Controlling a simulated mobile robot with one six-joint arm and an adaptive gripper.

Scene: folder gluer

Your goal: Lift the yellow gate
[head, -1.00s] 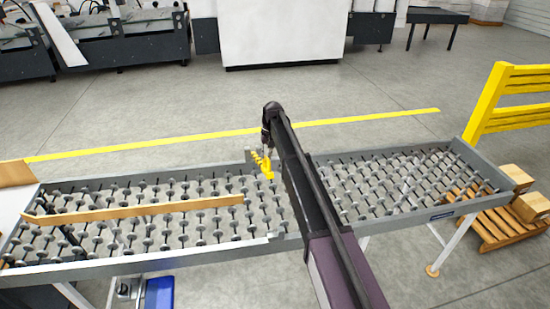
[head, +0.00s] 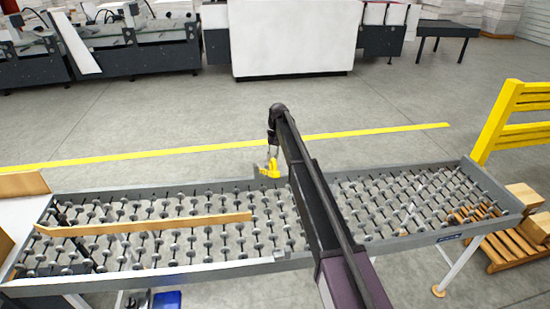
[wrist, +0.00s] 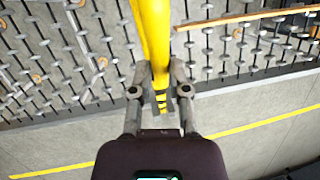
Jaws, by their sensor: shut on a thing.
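The yellow gate (head: 270,171) shows as a small yellow piece at the far rail of the roller conveyor (head: 140,273), just left of my arm. In the wrist view the gate (wrist: 155,28) is a thick yellow bar running from the top edge down between my fingers, with a black-striped part below. My gripper (wrist: 160,76) is shut on this bar, one finger on each side. In the head view my gripper (head: 272,152) is small, and part of the gate may be hidden by my arm.
A long wooden strip (head: 145,225) lies across the conveyor's left half. A yellow barrier (head: 515,110) and a wooden pallet (head: 510,250) stand at the right. Open floor with a yellow line (head: 380,132) lies behind the conveyor.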

